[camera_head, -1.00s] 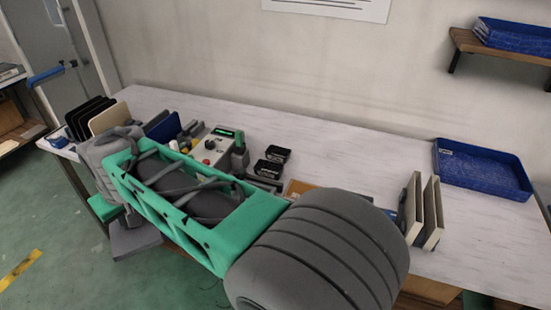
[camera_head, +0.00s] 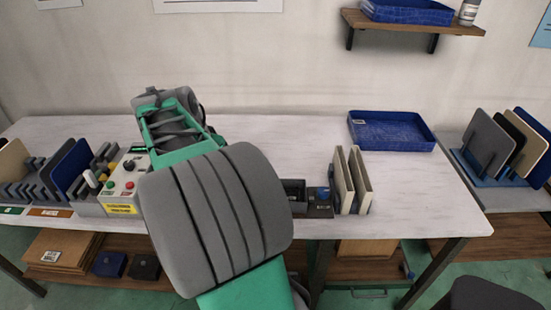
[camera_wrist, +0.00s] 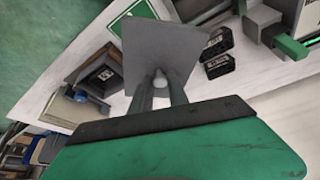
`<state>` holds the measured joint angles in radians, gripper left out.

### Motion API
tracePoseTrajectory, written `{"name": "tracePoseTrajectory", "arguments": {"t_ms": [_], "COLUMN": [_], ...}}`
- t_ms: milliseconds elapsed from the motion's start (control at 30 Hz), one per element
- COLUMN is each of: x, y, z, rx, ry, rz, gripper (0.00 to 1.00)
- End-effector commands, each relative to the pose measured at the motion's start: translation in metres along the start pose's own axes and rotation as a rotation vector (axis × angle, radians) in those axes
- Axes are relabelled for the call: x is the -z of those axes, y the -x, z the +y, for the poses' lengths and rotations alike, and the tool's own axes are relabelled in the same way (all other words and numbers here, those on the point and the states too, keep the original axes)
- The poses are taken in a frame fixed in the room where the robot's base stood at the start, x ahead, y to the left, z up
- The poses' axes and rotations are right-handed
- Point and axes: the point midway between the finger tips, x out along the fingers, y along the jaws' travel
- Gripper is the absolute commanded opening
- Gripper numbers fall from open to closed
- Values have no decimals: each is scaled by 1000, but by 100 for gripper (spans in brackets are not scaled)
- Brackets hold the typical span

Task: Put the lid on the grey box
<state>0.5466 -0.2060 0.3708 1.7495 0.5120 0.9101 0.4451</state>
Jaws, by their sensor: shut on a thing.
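In the wrist view my gripper (camera_wrist: 160,90) is shut on a flat grey square plate, which looks like the lid (camera_wrist: 155,45); a small pale knob shows between the fingers. The lid is held above the table and tilted in the picture. An open grey box (camera_wrist: 98,75) with a dark inside lies to the left of the lid, apart from it. In the head view the box (camera_head: 293,190) is partly hidden by my arm, just right of it. My gripper and the lid are hidden in the head view.
A holder with a blue knob (camera_head: 322,194) and two upright beige panels (camera_head: 352,180) stand right of the box. A blue tray (camera_head: 390,132) lies at the back right. A control box (camera_head: 122,185) stands left. Two black blocks (camera_wrist: 218,52) lie right of the lid.

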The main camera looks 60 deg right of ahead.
Motion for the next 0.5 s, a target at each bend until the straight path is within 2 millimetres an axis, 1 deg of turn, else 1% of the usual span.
{"name": "tracePoseTrajectory", "arguments": {"t_ms": [33, 67, 100, 200, 300, 400, 500], "x": [19, 29, 41, 62, 73, 78, 78], "y": [-9, -13, -18, -28, -32, -35, -37], "z": [26, 41, 62, 108, 142, 161, 167], "rx": [-53, -84, -124, -212, -273, -308, -319], "ry": [-123, -198, -295, -507, -658, -744, -773], "rz": [-2, -2, -1, -1, -1, 0, 0], "gripper": [0, 0, 0, 0, 0, 0, 0]}}
